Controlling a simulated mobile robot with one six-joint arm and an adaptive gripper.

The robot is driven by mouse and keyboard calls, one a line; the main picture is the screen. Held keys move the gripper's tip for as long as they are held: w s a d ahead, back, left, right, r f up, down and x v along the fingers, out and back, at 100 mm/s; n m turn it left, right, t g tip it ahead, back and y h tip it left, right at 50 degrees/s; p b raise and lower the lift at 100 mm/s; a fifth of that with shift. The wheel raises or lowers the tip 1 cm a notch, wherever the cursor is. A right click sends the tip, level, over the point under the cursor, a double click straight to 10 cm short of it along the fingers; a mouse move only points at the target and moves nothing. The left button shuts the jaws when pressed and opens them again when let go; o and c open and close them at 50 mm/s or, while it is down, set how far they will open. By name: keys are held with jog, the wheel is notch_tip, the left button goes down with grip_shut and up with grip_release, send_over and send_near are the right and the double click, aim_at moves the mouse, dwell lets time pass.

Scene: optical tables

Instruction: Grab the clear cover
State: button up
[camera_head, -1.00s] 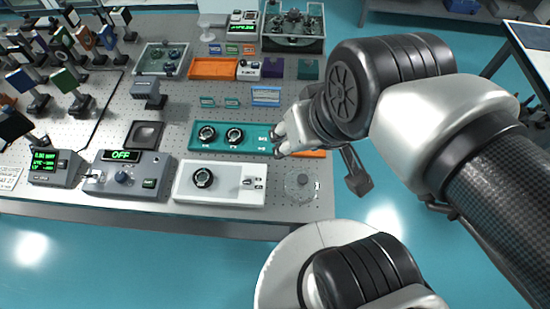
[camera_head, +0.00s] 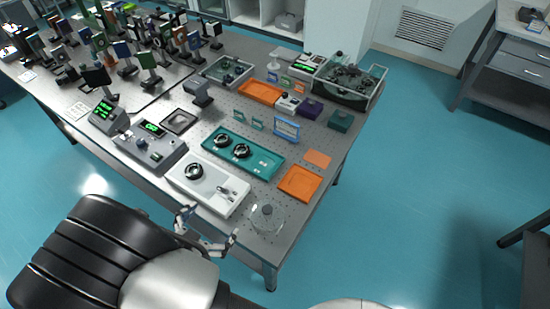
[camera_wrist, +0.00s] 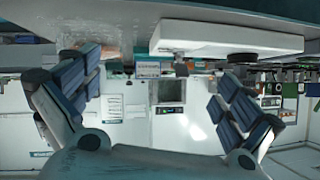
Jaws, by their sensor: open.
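The clear cover (camera_head: 267,216) is a round transparent piece standing on the near corner of the perforated table, to the right of the white panel with a black knob. My gripper (camera_head: 210,230) is open and empty at the table's front edge, to the left of the cover and apart from it. In the wrist view my gripper (camera_wrist: 150,95) has its two padded fingers spread wide with nothing between them. That view looks upside down, with the table edge and the white panel (camera_wrist: 225,38) at the top. I cannot clearly make out the cover there.
The white panel (camera_head: 207,186) lies close behind my gripper. An orange tray (camera_head: 300,184) sits behind the cover, with a teal panel (camera_head: 258,163) to its left. A grey control box (camera_head: 150,146) stands farther left. Open floor (camera_head: 400,210) lies right of the table.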

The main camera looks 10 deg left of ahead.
aim_at(258, 228)
jog(key=s+d+f+t+h, duration=0.3)
jog(key=s+d+h, duration=0.1)
jog(key=s+d, duration=0.35)
jog(key=shift+n, duration=0.3)
jog(key=b+x, duration=0.2)
jog(key=x, duration=0.9)
jog(key=shift+w+r, duration=0.1)
jog(key=shift+a+b+x, duration=0.1)
jog(key=shift+b+x, duration=0.35)
jog(key=shift+x, duration=0.85)
jog(key=shift+a+b+x, duration=0.15)
jog(key=shift+b+x, duration=0.25)
jog(key=shift+x, duration=0.95)
jog(key=shift+c, duration=0.4)
jog(key=c, duration=0.8)
